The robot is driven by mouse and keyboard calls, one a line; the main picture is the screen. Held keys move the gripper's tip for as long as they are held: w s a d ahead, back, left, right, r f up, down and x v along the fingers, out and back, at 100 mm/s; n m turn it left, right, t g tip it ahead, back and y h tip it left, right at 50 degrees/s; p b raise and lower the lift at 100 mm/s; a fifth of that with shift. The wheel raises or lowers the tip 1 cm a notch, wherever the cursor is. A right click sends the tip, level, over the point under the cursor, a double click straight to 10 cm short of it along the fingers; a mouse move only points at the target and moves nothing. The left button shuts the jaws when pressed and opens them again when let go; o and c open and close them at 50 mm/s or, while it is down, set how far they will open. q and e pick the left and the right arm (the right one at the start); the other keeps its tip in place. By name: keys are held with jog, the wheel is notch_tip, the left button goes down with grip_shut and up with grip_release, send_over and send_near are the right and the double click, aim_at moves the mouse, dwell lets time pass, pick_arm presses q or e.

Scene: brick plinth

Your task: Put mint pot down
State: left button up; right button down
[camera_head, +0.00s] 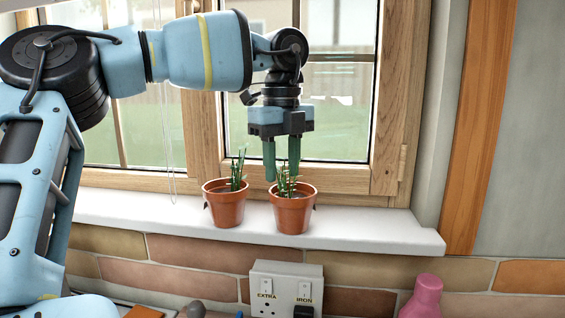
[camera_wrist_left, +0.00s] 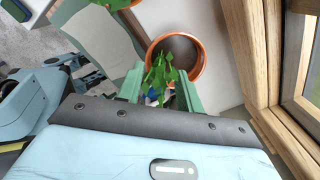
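Two terracotta pots with green plants stand upright on the white windowsill (camera_head: 370,230): a left pot (camera_head: 226,210) and a right pot (camera_head: 292,216). No label shows which is the mint pot; the right one is under my left gripper (camera_head: 281,172). Its green fingers point down, apart, with tips near that pot's rim. In the left wrist view, leaves of this plant show between the fingers (camera_wrist_left: 160,88), and the right pot's rim (camera_wrist_left: 200,58) lies just beyond them. Whether a finger touches the rim is unclear. My right gripper is out of view.
The wooden window frame (camera_head: 395,120) stands close behind the pots. The sill is clear to the right of the right pot. Below are a socket plate (camera_head: 285,285) on the brick wall and a pink bottle (camera_head: 425,295). A cord (camera_head: 170,150) hangs at the window.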

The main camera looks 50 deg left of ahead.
pick_arm(q)
jog(key=shift+o, duration=0.9)
jog(key=shift+r, duration=0.55)
notch_tip(320, 180, up, 10)
jog(key=shift+f+p, duration=0.15)
jog(key=shift+p, duration=0.2)
jog(key=shift+r, duration=0.7)
